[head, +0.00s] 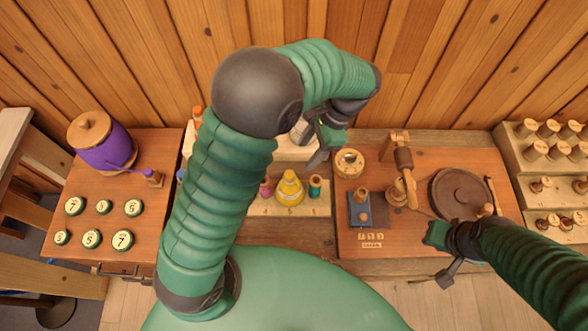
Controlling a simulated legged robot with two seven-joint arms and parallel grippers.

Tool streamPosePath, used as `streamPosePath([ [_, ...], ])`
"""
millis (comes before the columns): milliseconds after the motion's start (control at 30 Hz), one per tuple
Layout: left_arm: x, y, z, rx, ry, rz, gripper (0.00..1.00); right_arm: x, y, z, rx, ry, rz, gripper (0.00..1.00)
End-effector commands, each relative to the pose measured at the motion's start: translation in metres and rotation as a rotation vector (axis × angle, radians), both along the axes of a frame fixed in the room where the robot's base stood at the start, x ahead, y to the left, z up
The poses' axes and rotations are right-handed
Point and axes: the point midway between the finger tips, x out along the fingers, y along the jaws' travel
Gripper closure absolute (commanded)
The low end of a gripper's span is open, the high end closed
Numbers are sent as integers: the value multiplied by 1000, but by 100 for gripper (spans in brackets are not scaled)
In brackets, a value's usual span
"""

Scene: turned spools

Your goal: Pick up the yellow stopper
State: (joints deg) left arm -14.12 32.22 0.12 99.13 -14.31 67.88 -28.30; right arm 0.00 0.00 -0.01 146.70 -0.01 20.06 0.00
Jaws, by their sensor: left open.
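The yellow stopper (289,190) is a cone-shaped piece with a rounded top. It stands upright on a pale stepped rack (316,207) at the middle of the bench, between a pink piece (265,188) and a teal piece (315,186). My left gripper (311,146) is open, above and slightly right of the stopper, apart from it. My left arm hides the left part of the rack. My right gripper (438,257) is low at the right, in front of the right-hand board and far from the stopper. Its finger gap is unclear.
A purple barrel (104,146) and several green numbered caps (91,239) are on the left board. The right board holds a brass dish (348,162), a blue block (360,212) and a dark round disc (460,194). A rack of spools (542,168) stands far right.

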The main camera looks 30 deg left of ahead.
Motion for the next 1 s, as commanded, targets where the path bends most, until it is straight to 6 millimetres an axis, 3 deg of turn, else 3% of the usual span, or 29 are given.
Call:
streamPosePath([
  [200,-13,20,-50,-2,6,4,46,0,0,7,0,0,0,83],
  [433,-17,28,-75,-3,4,2,46,0,0,14,0,-1,0,83],
  [600,-20,37,-105,-2,4,4,46,0,0,23,0,-1,0,83],
  [900,-21,39,-116,-4,0,3,46,0,0,23,0,0,0,83],
  [1000,-21,39,-116,-3,-1,3,58,0,0,23,0,0,0,83],
])
